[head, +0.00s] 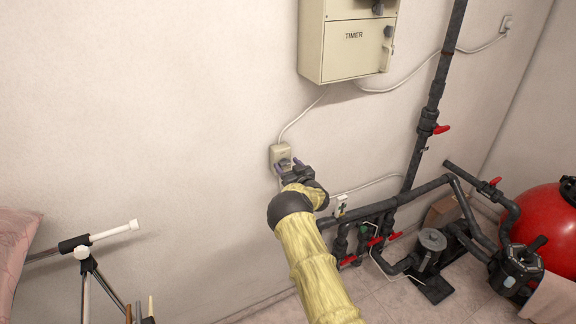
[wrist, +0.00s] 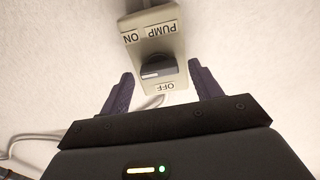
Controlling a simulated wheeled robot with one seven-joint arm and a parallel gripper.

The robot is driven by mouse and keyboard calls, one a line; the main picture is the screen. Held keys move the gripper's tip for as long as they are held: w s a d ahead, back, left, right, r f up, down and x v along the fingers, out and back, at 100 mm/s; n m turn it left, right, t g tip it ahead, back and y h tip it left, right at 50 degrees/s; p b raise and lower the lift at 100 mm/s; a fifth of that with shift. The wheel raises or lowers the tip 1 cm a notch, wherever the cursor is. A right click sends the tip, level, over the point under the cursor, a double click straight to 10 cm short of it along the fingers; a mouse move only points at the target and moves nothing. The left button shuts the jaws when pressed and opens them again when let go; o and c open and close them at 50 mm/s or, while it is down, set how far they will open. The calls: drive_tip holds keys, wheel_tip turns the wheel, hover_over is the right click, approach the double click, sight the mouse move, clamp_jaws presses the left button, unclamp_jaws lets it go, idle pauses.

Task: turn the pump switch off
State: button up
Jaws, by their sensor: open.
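The pump switch is a small beige box (head: 280,154) on the wall below the timer cabinet. In the wrist view the box (wrist: 133,22) carries upside-down labels PUMP, ON and OFF. Its dark knob (wrist: 157,66) has a pale mark on its face; the mark is near the left side of the knob. My gripper (head: 290,168) is at the box, partly covering its lower part in the head view. In the wrist view my gripper (wrist: 161,71) is open, with one finger either side of the knob and clear gaps. I cannot tell how deep the fingertips reach.
The beige timer cabinet (head: 345,45) hangs above, with a cable running down to the switch. Dark pipes (head: 430,110) with red valve handles (head: 441,129) stand to the right, by a red tank (head: 545,225). A white-topped stand (head: 110,233) is at lower left.

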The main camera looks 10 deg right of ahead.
drive_tip(key=c, duration=1)
